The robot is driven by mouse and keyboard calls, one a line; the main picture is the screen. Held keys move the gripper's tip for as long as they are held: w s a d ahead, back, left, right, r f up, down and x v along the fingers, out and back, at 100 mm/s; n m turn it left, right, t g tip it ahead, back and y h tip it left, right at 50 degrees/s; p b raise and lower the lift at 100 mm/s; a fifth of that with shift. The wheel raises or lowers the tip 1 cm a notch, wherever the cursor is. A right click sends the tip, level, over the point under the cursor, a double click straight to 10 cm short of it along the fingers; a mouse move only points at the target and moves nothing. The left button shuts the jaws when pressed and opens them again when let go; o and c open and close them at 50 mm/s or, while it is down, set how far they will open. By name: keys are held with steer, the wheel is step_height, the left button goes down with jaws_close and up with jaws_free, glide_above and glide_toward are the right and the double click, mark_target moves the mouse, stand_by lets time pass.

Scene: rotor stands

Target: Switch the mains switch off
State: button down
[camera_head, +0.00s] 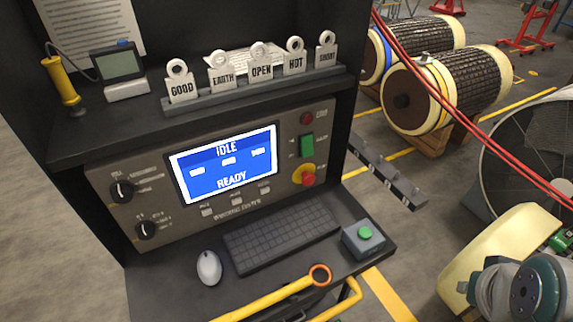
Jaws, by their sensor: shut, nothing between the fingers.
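A green rocker switch (307,146) sits at the right side of the grey control panel (215,207), between a dark red round lamp (307,118) above and a red knob on a yellow base (304,175) below. It looks like the mains switch, but its small labels cannot be read and its rocker position cannot be told. The blue screen (222,163) is lit and reads IDLE and READY. My gripper is not in view; part of my arm shows at the lower right, apart from the panel.
A keyboard (281,239), mouse (209,268) and green-button box (364,240) lie on the shelf below. A yellow bar with an orange ring (320,275) crosses its front. Labelled tags (261,70) stand above the panel. Red cables (440,88) and rotors (445,90) are at right.

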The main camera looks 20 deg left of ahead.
mark_target(307, 146)
steer(key=w+a+f+n+t+y, duration=0.1)
steer(key=w+a+n+t, duration=0.15)
steer(key=w, duration=0.55)
steer(key=w+a+f+n+t, duration=0.1)
steer(key=w+a+t, duration=0.2)
steer(key=w, duration=0.5)
steer(key=w+a+f+n+y, duration=0.1)
steer(key=a+f+n+y, duration=0.1)
steer(key=a+y, duration=0.3)
steer(key=w+a+f+n+g+y, duration=0.1)
steer(key=a+n+y, duration=0.3)
steer(key=a, duration=0.7)
steer(key=shift+a+f+y, duration=0.4)
steer(key=shift+f+y, duration=0.5)
steer(key=x, duration=1.4)
